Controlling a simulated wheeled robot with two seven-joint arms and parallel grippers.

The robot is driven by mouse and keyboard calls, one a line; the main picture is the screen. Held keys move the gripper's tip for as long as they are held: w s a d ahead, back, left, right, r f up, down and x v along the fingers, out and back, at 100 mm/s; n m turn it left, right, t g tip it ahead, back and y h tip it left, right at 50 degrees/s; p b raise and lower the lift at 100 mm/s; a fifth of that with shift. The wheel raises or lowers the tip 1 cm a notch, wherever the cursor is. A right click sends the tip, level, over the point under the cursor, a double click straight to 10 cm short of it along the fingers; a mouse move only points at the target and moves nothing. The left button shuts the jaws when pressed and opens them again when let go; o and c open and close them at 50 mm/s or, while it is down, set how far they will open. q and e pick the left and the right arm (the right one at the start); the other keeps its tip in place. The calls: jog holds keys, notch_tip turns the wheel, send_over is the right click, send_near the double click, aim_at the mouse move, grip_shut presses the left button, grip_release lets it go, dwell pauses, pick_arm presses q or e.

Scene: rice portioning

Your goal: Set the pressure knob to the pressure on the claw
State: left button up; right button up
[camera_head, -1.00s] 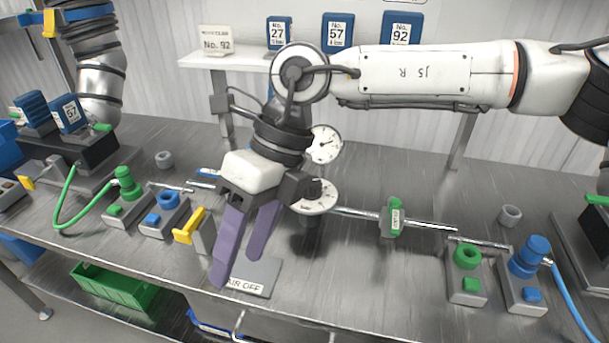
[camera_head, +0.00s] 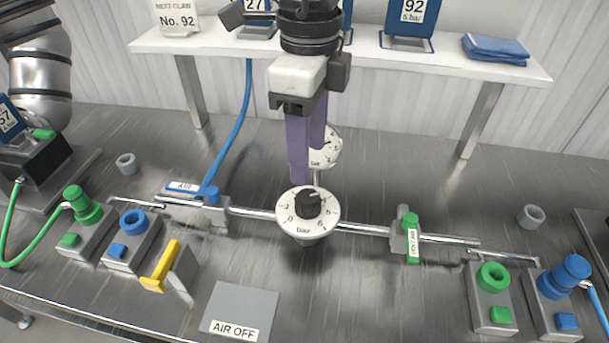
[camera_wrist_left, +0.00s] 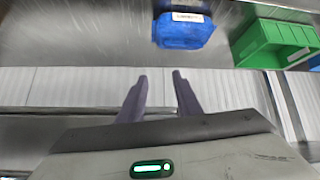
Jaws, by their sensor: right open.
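The pressure knob (camera_head: 308,205) is black and sits on a round white dial (camera_head: 291,225) marked with numbers and "bar", on a pipe at mid-bench. Its exact setting is too small to read. A white gauge (camera_head: 328,155) stands behind it, partly hidden by my fingers. My right gripper (camera_head: 308,165) is open and empty, its purple fingers pointing down just above and behind the knob, apart from it as far as I can tell. A claw label (camera_head: 411,12) on the shelf reads "92" and "5 bar". My left gripper (camera_wrist_left: 160,76) is open and empty in the left wrist view.
A sign (camera_head: 177,18) reads "NEXT CLAW No. 92". A yellow lever (camera_head: 165,267) and an "AIR OFF" plate (camera_head: 241,310) lie in front. A green vent valve (camera_head: 411,238) is on the pipe to the right. A blue hose (camera_head: 240,130) rises behind the pipe. Green and blue connectors line both sides.

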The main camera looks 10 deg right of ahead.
aim_at(309, 196)
jog(key=f, duration=0.4)
jog(key=f+p, duration=0.1)
jog(key=f, duration=0.2)
jog(key=shift+s+f, duration=0.1)
jog(key=shift+s, duration=0.25)
jog(key=shift+f, duration=0.75)
jog(key=c, duration=1.1)
jog(key=shift+o, duration=0.2)
